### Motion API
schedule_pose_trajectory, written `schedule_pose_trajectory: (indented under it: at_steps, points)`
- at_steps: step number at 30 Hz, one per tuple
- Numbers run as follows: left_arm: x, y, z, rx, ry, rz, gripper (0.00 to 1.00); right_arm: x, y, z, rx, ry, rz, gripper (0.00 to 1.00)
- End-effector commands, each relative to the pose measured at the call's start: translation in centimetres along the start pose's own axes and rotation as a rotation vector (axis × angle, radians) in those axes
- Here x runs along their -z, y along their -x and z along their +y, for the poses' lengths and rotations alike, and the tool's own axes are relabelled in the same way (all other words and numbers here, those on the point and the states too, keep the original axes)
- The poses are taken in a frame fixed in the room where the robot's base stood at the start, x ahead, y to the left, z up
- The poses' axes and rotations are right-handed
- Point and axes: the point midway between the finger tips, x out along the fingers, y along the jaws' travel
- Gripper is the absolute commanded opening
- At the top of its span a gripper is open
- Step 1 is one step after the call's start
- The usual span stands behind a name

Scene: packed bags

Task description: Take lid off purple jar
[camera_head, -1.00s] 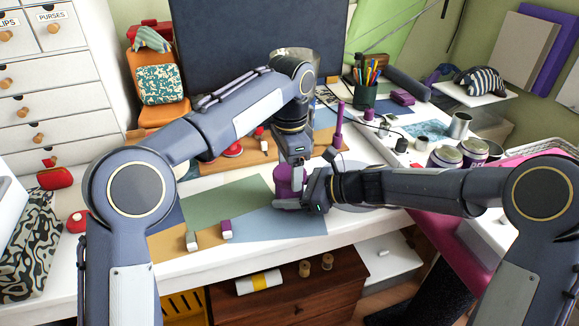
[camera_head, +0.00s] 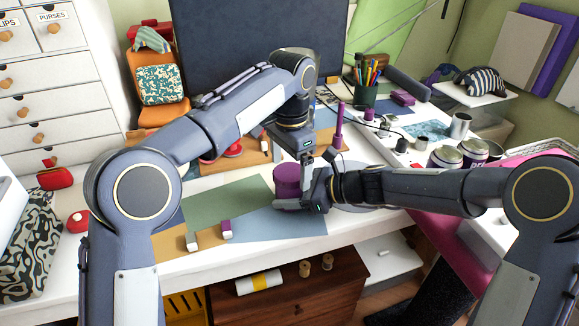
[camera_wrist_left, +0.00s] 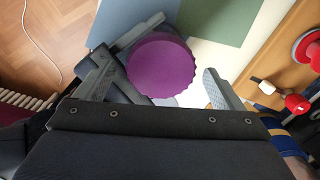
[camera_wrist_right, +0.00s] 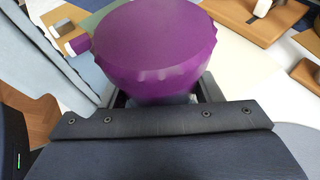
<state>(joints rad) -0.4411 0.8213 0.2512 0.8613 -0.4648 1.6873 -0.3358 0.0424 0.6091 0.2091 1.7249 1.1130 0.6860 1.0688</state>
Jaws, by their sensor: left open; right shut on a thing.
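The purple jar (camera_head: 287,181) stands upright near the front edge of the table, with its purple lid (camera_wrist_right: 155,45) on top. The lid has a scalloped edge and also shows from above in the left wrist view (camera_wrist_left: 161,66). My right gripper (camera_head: 305,198) is shut on the jar's body below the lid; its fingers are largely hidden under the lid in the right wrist view. My left gripper (camera_head: 317,160) is open and empty. It is above the jar, and its spread fingers lie on either side of the lid in the left wrist view.
Small purple-and-white blocks (camera_head: 226,229) lie on the coloured sheets at front left. A wooden board with red-topped pieces (camera_head: 232,152) is behind. A purple post (camera_head: 339,122) stands behind the jar. Cans (camera_head: 446,157) and a pen cup (camera_head: 365,94) are at right.

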Motion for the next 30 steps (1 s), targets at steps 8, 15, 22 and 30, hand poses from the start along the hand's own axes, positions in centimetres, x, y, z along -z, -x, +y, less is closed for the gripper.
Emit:
schedule_pose_trajectory:
  at_steps: [8,15,22,30]
  points:
    - [0.0,3.4,-0.1,0.003,0.002,0.004,0.9,0.0,0.0,0.0,0.0,0.0,0.0,0.0]
    - [-0.1,3.7,-0.1,0.002,0.001,0.002,0.9,0.0,0.0,0.0,0.0,0.0,0.0,0.0]
    - [-0.1,3.7,-0.1,0.002,0.002,0.002,0.9,0.0,0.0,0.0,0.0,0.0,0.0,0.84]
    - [-0.1,3.7,-0.1,0.002,0.002,0.002,0.9,0.0,0.1,0.0,0.001,0.0,0.0,0.84]
